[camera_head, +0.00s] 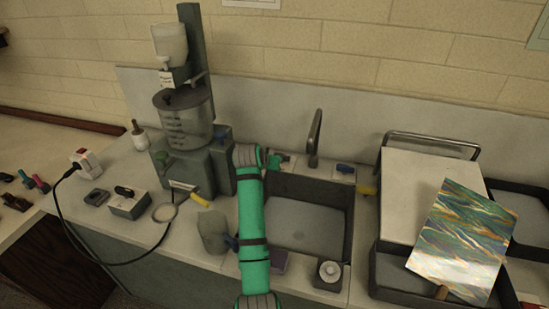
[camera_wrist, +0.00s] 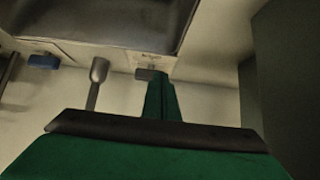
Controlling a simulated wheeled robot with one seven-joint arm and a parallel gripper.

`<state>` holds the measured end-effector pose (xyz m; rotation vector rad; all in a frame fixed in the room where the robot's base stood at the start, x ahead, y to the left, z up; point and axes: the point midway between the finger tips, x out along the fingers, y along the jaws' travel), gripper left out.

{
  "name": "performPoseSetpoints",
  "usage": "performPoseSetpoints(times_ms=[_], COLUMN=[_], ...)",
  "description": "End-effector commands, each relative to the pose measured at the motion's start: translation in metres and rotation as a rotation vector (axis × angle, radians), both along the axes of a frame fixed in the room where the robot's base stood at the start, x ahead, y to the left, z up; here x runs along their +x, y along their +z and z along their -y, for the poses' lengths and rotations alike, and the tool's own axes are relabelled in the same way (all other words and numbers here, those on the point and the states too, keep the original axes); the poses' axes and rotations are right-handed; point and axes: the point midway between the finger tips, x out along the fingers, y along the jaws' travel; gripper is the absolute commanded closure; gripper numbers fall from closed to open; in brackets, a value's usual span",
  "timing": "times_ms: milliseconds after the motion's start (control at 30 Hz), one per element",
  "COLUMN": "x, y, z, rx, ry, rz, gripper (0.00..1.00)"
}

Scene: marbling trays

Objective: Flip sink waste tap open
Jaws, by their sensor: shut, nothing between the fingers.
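The grey sink (camera_head: 310,232) is set in the counter, with a curved spout (camera_head: 315,138) behind it. My gripper (camera_head: 275,160) is at the sink's back left corner, left of the spout. In the wrist view, my gripper's green fingers (camera_wrist: 161,90) are together and empty. Their tips are right at a small dark lever (camera_wrist: 146,74) by a printed label on the sink's rim. The label is too blurred to read, so I cannot tell for certain that this is the waste tap. The fingers partly hide the lever; contact is unclear. A blue lever (camera_head: 345,168) sits right of the spout.
A grey dispensing machine (camera_head: 190,155) stands left of my arm. A yellow-handled valve (camera_head: 366,190) is right of the sink. A pale board (camera_head: 425,190) and a marbled sheet (camera_head: 462,242) lie over trays at right. A dark cup (camera_head: 328,274) stands at the sink's front.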

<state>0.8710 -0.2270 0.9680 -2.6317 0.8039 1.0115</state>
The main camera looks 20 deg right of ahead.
Motion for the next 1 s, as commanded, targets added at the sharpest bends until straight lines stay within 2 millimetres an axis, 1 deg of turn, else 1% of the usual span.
performPoseSetpoints(times_ms=[100,200,333,500,700,1000], x=[0.013,0.024,0.038,0.05,0.057,0.056], y=[-0.016,-0.026,-0.025,-0.026,-0.026,-0.026], z=[0.01,0.018,0.029,0.038,0.041,0.044], rx=[0.001,0.001,0.0,0.0,0.0,0.0], ry=[-0.002,-0.002,-0.003,-0.004,-0.003,-0.006], rz=[-0.003,-0.002,0.001,0.0,0.001,0.001], gripper=[1.0,1.0,1.0,1.0,1.0,1.0])
